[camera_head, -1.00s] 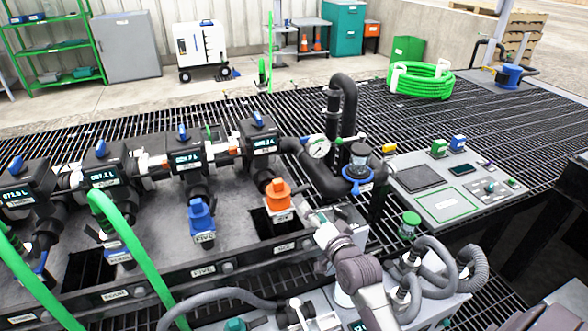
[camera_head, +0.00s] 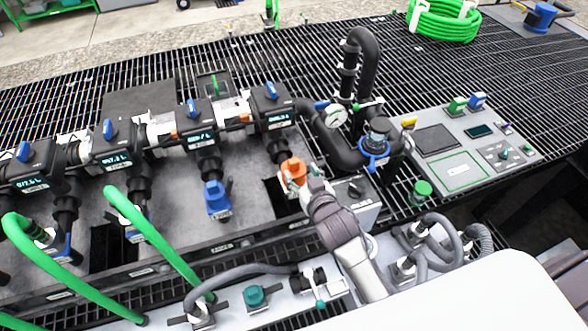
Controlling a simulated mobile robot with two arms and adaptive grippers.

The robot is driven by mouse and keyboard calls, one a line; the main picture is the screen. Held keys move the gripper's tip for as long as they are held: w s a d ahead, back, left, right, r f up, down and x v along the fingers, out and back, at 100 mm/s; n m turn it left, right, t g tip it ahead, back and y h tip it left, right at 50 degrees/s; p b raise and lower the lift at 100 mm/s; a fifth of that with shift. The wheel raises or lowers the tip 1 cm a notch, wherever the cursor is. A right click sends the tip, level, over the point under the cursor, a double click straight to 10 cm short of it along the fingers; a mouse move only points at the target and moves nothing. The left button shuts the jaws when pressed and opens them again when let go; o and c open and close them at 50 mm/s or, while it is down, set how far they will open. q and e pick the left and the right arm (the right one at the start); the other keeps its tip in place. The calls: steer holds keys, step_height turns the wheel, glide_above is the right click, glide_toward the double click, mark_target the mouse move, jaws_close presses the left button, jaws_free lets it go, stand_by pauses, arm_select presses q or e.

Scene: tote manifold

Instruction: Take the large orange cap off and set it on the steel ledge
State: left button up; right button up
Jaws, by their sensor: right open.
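The large orange cap (camera_head: 293,168) sits on the downward-angled outlet of the rightmost valve line, at the middle of the head view. My right gripper (camera_head: 308,186) is right at the cap's lower right side, reaching up from below. Its fingers are open and partly hide the lower part of the cap; whether they touch it I cannot tell. A grey metal ledge (camera_head: 172,268) runs along the front of the manifold; I cannot tell for sure whether it is the steel ledge. My left gripper is not in view.
A blue cap (camera_head: 216,196) hangs on the outlet to the left. Green hoses (camera_head: 150,235) arch over the front left. A green knob (camera_head: 422,188) and grey hoses lie right of my arm.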

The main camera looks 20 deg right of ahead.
mark_target(295, 165)
steer(key=x, duration=0.5)
steer(key=shift+w+a, duration=0.2)
steer(key=shift+w, duration=0.2)
steer(key=shift+r, duration=0.15)
jaws_close()
